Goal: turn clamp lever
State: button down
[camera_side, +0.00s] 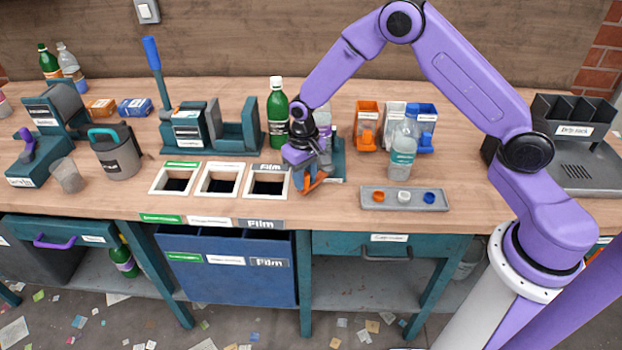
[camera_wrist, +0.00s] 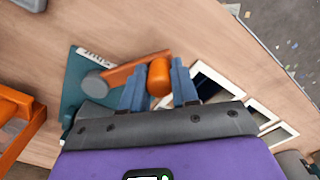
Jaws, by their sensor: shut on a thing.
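The orange clamp lever (camera_wrist: 128,71) shows in the wrist view, running from a round grey pivot to a thick orange knob (camera_wrist: 159,68). In the side view my gripper (camera_side: 312,180) points down at the lever beside the Film opening. There the arm hides most of the clamp; part of its teal body (camera_side: 339,158) shows to the right.
Three framed openings (camera_side: 221,180) lie left of my gripper. A green bottle (camera_side: 277,115) stands behind, and a clear bottle (camera_side: 403,150) stands to the right. A grey tray with colored caps (camera_side: 375,206) lies near the front edge. Orange, white and blue bins (camera_side: 367,122) stand behind it.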

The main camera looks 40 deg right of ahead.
jog(key=w+m, duration=0.2)
jog(key=m, duration=0.1)
jog(key=shift+w, duration=0.2)
jog(key=w+m, duration=0.2)
jog(key=shift+w+d+m, duration=0.15)
jog(key=shift+d+m, duration=0.05)
jog(key=shift+m, duration=0.1)
jog(key=w+m, duration=0.1)
jog(key=w+d+m, duration=0.1)
jog(key=m, duration=0.1)
jog(key=shift+w+d, duration=0.1)
jog(key=shift+w+d+m, duration=0.55)
jog(key=shift+m, duration=0.45)
jog(key=shift+w+d, duration=0.1)
jog(key=c, duration=0.9)
grip_release()
jog(key=shift+o, duration=0.3)
jog(key=shift+r, duration=0.1)
notch_tip(320, 180, up, 17)
jog(key=shift+r, duration=0.15)
